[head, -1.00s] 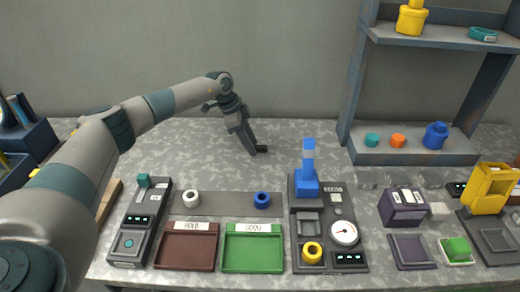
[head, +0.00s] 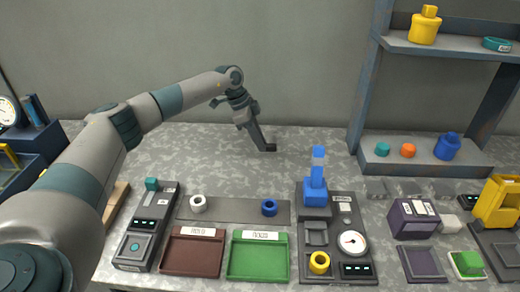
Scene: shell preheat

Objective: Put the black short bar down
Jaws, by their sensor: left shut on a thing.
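My left gripper (head: 264,145) reaches down over the back middle of the grey speckled table (head: 330,155). It is shut on the black short bar (head: 270,148), a small dark piece at the fingertips. The fingers hide part of the bar. The bar is at or just above the table top; I cannot tell whether it touches. My right gripper is not in view.
The table around the bar is clear. In front lie a grey strip with a white ring (head: 198,204) and a blue ring (head: 269,208), a brown tray (head: 192,264), a green tray (head: 258,263) and a gauge station (head: 352,243). A shelf (head: 425,165) stands right.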

